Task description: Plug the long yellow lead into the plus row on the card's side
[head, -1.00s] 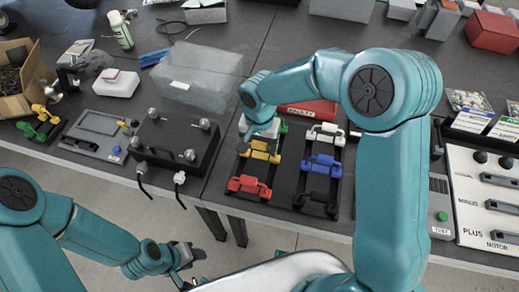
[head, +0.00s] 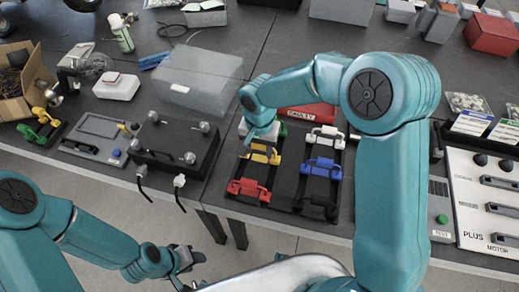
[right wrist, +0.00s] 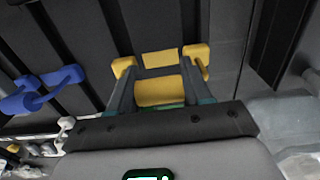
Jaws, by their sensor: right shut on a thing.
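The long yellow lead (head: 273,157) lies in the left black rack, between a red lead (head: 249,190) and a green one. My right gripper (head: 262,150) is down over it and hides part of it. In the right wrist view the yellow lead (right wrist: 158,90) shows between the two fingers, its yellow end pieces beside the fingertips, and the gripper is shut on it. A white panel (head: 466,222) marked PLUS and MOTOR, with dark sockets in rows, stands at the right edge, partly cut off. My left gripper (head: 188,260) is low, in front of the table; its jaws are unclear.
The right rack holds white, blue (head: 322,166) and black leads. A red box marked FAULTY (head: 308,112) lies behind the racks. A black box with posts (head: 176,146) and a clear plastic bin (head: 197,80) stand left. A grey tester (head: 439,210) stands beside the panel.

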